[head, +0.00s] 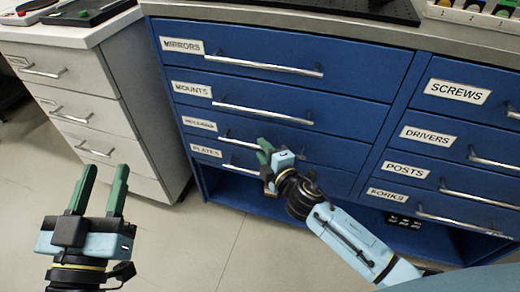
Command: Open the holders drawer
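The holders drawer (328,151) is a blue drawer front, third from the top in the left column, with a white label partly legible as HOLDERS (200,124). It looks flush with its neighbours. Its silver bar handle (238,139) runs right until my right gripper hides it. My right gripper (262,149) has its green fingertips at this handle, with a small gap showing between them. I cannot tell whether they grip the bar. My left gripper (105,171) is at the lower left, its two green fingers apart and empty, away from the drawers.
The MIRRORS drawer (270,48) and MOUNTS drawer (250,93) are above, the PLATES drawer (236,158) below. All look shut. Another column with the SCREWS drawer (482,92) is at the right. A white cabinet (92,95) stands left. The floor in front is clear.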

